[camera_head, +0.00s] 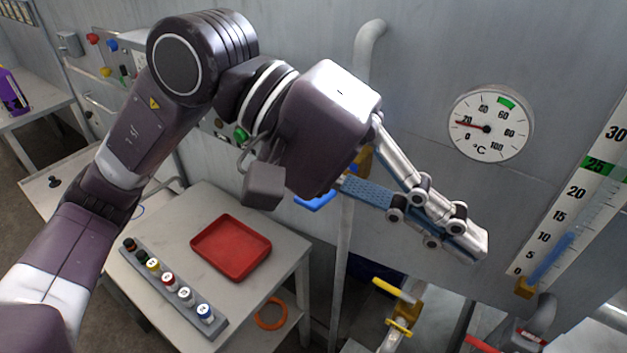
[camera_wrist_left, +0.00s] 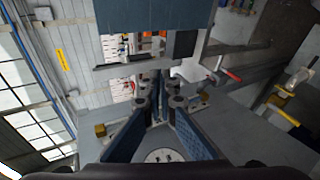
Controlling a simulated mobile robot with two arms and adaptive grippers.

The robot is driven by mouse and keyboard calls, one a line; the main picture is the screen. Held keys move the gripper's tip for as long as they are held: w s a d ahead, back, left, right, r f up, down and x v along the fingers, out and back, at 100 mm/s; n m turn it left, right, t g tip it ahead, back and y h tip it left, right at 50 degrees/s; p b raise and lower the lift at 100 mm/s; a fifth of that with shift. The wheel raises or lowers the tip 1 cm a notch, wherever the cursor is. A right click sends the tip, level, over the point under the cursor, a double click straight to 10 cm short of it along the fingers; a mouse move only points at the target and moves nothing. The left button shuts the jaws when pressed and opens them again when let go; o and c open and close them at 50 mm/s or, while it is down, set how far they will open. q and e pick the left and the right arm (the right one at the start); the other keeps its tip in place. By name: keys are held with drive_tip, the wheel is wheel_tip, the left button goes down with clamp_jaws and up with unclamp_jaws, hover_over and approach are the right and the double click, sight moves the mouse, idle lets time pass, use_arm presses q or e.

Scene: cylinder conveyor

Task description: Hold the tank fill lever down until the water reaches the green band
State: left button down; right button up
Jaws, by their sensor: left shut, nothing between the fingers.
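The level gauge (camera_head: 597,165) is a white scale at the right of the head view, with a green band at 25. Its tube holds blue water (camera_head: 551,257) to between 10 and 15, below the band. My left gripper (camera_head: 475,243) is shut and empty in front of the grey wall, left of the gauge's foot. Its blue-padded fingers also show in the left wrist view (camera_wrist_left: 160,98). A blue lever (camera_head: 315,201) by the pipe is partly hidden behind the gripper. No label shows which lever fills the tank. My right gripper is out of view.
A round thermometer (camera_head: 491,124) is on the wall above the gripper. Yellow valve handles (camera_head: 394,290) and a red handle (camera_head: 481,344) stand below. A vertical pipe (camera_head: 341,270) runs behind my arm. A table with a red tray (camera_head: 231,247) and a bottle rack (camera_head: 173,290) is left.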

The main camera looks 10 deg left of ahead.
use_arm(q)
drive_tip(key=w+a+m+t+y, duration=0.1)
drive_tip(key=w+a+t+y, duration=0.3)
drive_tip(key=a, duration=0.5)
drive_tip(key=w+a+m+t+y, duration=0.1)
drive_tip(key=w+a+t+y, duration=0.3)
drive_tip(key=w+a+y, duration=0.2)
drive_tip(key=w+a, duration=0.2)
drive_tip(key=a, duration=0.1)
drive_tip(key=shift+r+m+t, duration=0.3)
drive_tip(key=shift+w+f, duration=0.1)
drive_tip(key=shift+f, duration=0.05)
drive_tip(key=p+x, duration=0.3)
drive_tip(key=x, duration=0.5)
drive_tip(key=shift+w+d+f, duration=0.1)
drive_tip(key=shift+w+f, duration=0.1)
drive_tip(key=shift+f, duration=0.15)
wheel_tip(320, 180, down, 3)
drive_tip(key=shift+f+p, duration=0.15)
drive_tip(key=shift+p, duration=0.5)
drive_tip(key=shift+s+f, duration=0.25)
drive_tip(key=shift+f, duration=0.45)
